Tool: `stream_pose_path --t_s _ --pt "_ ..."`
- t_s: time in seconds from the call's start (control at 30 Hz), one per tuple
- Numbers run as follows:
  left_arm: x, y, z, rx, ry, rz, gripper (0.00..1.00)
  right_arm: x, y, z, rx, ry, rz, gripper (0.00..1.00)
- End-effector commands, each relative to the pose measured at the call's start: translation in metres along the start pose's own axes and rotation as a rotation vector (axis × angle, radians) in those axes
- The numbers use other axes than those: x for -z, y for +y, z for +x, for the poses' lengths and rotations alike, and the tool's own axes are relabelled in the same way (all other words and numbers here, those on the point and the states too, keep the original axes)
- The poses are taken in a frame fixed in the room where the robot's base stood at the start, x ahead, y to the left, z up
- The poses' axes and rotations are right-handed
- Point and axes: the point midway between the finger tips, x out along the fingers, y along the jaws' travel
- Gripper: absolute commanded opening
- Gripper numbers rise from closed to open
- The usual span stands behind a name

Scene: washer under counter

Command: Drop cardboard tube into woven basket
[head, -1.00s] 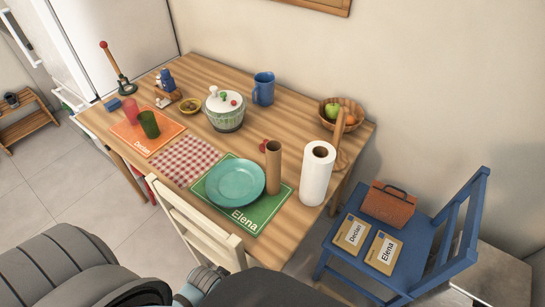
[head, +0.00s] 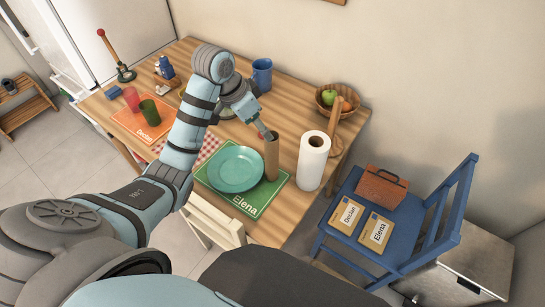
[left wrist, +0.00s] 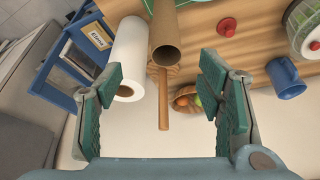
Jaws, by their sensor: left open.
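The cardboard tube (head: 271,160) is brown and stands upright on the table, at the right edge of the turquoise plate. My left gripper (head: 265,133) is open beside the tube's upper end. In the left wrist view the tube (left wrist: 165,40) shows ahead of my open gripper (left wrist: 158,74), roughly centred between the fingers, with nothing held. A round brown basket (head: 327,109) with green and orange fruit is at the table's back right corner; its weave is too small to make out. It also shows in the left wrist view (left wrist: 181,90). My right gripper is not in view.
A white paper roll (head: 313,165) stands close right of the tube, with a tall wooden post (head: 337,130) behind it. The turquoise plate (head: 236,170) is at the tube's left. A blue mug (head: 262,72) stands farther back. A blue chair (head: 385,238) is to the right.

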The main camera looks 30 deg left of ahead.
Motion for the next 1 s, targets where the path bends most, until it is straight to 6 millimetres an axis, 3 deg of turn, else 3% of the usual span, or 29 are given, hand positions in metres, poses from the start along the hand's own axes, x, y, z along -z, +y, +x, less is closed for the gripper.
stream_pose_path --t_s 0.07,0.13,0.3,0.7,0.97,1.0 --pt "0.005 -0.003 0.004 -0.009 0.005 0.009 0.61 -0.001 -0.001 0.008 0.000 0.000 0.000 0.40" --pt "0.004 -0.003 0.022 -0.012 0.004 0.011 0.61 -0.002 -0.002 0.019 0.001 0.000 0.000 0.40" --pt "0.006 -0.002 0.065 -0.012 0.004 0.010 0.61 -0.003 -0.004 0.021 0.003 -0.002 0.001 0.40" --pt "0.011 -0.010 0.131 -0.008 0.004 0.009 0.61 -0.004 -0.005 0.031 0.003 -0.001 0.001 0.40" --pt "0.012 -0.010 0.137 -0.005 0.006 0.011 0.61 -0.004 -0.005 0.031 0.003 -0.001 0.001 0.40" --pt "0.012 -0.010 0.137 -0.005 0.006 0.010 0.56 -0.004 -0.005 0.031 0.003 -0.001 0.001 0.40"
